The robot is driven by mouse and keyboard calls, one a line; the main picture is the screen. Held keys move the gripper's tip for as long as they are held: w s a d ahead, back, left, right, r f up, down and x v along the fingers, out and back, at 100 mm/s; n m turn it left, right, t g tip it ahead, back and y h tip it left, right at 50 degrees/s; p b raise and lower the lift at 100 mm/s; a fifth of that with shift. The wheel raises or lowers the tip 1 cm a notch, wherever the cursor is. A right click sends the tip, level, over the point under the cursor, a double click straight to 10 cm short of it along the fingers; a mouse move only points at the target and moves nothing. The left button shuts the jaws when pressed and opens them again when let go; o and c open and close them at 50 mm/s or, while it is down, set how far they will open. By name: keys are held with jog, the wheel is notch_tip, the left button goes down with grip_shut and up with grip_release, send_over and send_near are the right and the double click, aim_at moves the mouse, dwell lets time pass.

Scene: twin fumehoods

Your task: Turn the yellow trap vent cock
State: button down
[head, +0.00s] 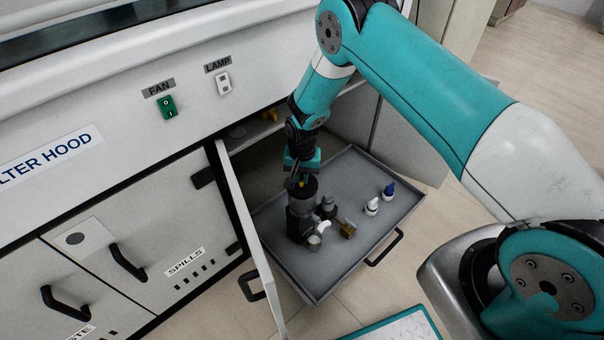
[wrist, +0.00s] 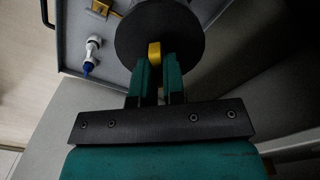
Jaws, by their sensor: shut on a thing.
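The yellow trap vent cock (wrist: 154,53) sits on the black round top of the trap (wrist: 160,22). In the wrist view my gripper (wrist: 157,65) has its two fingers on either side of the yellow cock and is shut on it. In the head view my gripper (head: 300,180) reaches down onto the dark trap (head: 300,212) from above. Only a small bit of the yellow cock (head: 301,183) shows there, between the fingers. The trap stands upright on a grey pull-out tray.
The grey tray (head: 345,185) is pulled out of an open cabinet, with its door (head: 250,240) at the left. The tray's right part is mostly clear.

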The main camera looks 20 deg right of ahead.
aim_at(302, 176)
jog(key=m, duration=0.4)
jog(key=shift+m+p, duration=0.3)
jog(key=shift+m, duration=1.8)
jog(key=c, duration=1.2)
grip_release()
notch_tip(302, 176, up, 18)
jog(key=p, duration=0.3)
jog(key=shift+f, duration=0.25)
